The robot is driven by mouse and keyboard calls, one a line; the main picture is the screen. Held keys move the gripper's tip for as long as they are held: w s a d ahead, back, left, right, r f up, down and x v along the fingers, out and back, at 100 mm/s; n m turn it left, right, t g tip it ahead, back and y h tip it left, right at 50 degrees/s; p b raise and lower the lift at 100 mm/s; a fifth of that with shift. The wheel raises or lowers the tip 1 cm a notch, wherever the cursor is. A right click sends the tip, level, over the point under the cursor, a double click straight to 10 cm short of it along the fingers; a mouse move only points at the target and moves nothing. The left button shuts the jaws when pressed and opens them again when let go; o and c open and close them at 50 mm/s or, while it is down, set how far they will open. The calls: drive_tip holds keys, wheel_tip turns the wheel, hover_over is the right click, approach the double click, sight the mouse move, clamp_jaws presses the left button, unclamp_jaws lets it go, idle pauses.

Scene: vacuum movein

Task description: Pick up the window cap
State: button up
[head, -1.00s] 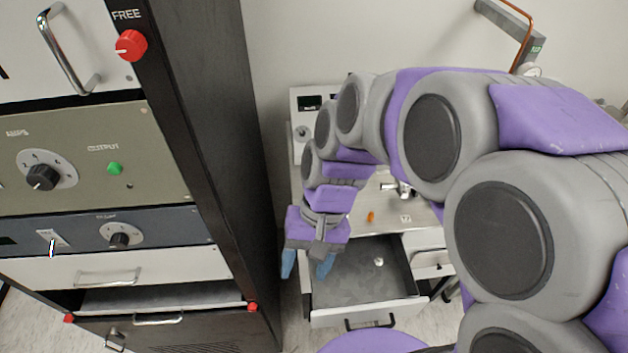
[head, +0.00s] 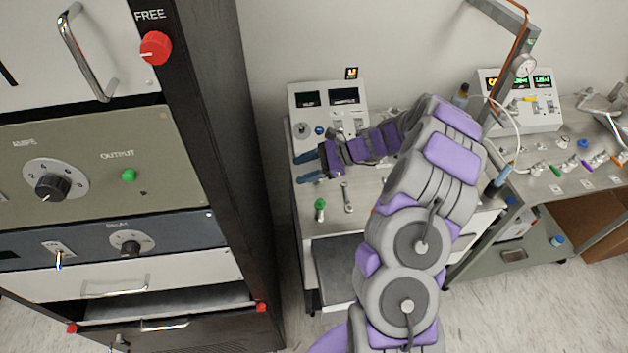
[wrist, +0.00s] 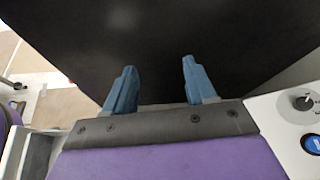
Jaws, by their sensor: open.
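My gripper (head: 304,168) is open and empty. In the head view it points left over the left part of the bench, in front of a control box. Its two blue fingers also show apart in the wrist view (wrist: 158,68), facing a dark panel with nothing between them. I cannot make out the window cap for sure in either current view. The open drawer (head: 338,262) below the bench top is partly hidden behind my arm, and its visible part looks bare.
A tall black cabinet (head: 225,150) stands close on the left. The control box (head: 330,103) stands at the back of the bench. Several small parts lie on the right-hand bench (head: 570,160).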

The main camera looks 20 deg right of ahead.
sight(323, 181)
drive_tip(key=d+f+m+t, duration=0.1)
drive_tip(key=d+f+m, duration=0.1)
drive_tip(key=d, duration=0.3)
drive_tip(key=w+d+f+m+t, duration=0.1)
drive_tip(key=d+f, duration=0.3)
drive_tip(key=d, duration=0.1)
drive_tip(key=w+d+f+m+t+h, duration=0.1)
drive_tip(key=d+f+m, duration=0.1)
drive_tip(key=d+f, duration=0.2)
drive_tip(key=shift+d+m+t, duration=0.3)
drive_tip(key=shift+d, duration=0.3)
drive_tip(key=shift+a+f, duration=0.15)
drive_tip(key=x, duration=0.2)
drive_tip(key=b+x, duration=0.1)
drive_tip(key=x, duration=0.4)
drive_tip(key=shift+s+a+r, duration=0.25)
drive_tip(key=shift+a, duration=0.25)
drive_tip(key=shift+w+d+f, duration=0.1)
drive_tip(key=shift+w+d, duration=0.05)
drive_tip(key=shift+w, duration=0.05)
drive_tip(key=shift+w+a+f, duration=0.1)
drive_tip(key=shift+a, duration=0.35)
drive_tip(key=shift+c, duration=0.3)
drive_tip(key=shift+a, duration=0.25)
drive_tip(key=c, duration=0.3)
drive_tip(key=shift+d, duration=0.5)
clamp_jaws()
drive_tip(key=shift+a, duration=0.15)
